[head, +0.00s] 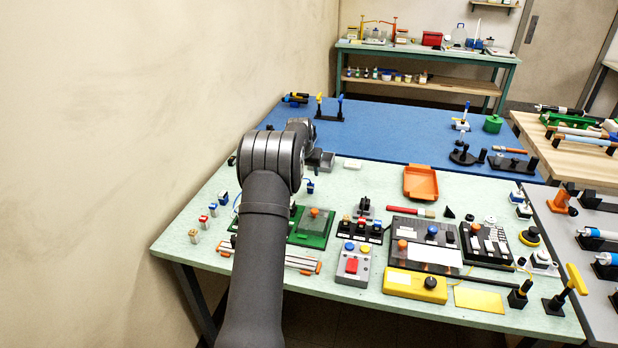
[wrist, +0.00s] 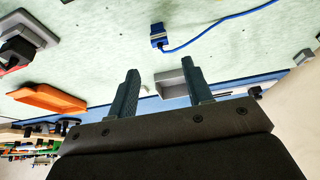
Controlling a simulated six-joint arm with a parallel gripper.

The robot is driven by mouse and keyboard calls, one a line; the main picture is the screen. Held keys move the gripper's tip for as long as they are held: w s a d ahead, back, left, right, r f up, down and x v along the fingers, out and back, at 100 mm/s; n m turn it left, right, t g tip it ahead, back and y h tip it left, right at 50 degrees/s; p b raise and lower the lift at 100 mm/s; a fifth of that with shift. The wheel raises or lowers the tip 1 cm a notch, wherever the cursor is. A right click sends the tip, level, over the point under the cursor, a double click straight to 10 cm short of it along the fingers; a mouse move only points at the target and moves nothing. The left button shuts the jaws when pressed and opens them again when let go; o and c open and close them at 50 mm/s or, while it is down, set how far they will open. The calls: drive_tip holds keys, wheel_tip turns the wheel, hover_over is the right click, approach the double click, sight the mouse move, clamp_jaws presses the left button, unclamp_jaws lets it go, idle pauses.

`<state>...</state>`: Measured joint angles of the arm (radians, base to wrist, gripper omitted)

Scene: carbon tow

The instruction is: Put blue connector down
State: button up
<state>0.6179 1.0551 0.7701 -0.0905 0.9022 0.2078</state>
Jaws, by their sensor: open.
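The blue connector (wrist: 157,36) lies on the pale green table top in the wrist view, with its blue cable (wrist: 215,25) running off to the right. A small dark blue piece beside my arm in the head view (head: 310,187) appears to be the same connector. My gripper (wrist: 160,67) is open, with its two dark fingers apart and nothing between them. The connector is beyond the fingertips in the picture and appears clear of them.
A grey bin (wrist: 172,84) shows behind the fingers in the wrist view. An orange tray (head: 420,184) lies to the right in the head view. A green board (head: 313,238) and several switch boxes crowd the table's front. The blue mat (head: 390,130) behind is largely clear.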

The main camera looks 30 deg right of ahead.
sight(310, 182)
drive_tip(key=v, duration=0.3)
drive_tip(key=shift+r, duration=0.1)
drive_tip(key=x, duration=1.2)
drive_tip(key=shift+s, duration=0.1)
drive_tip(key=shift+r, duration=1.5)
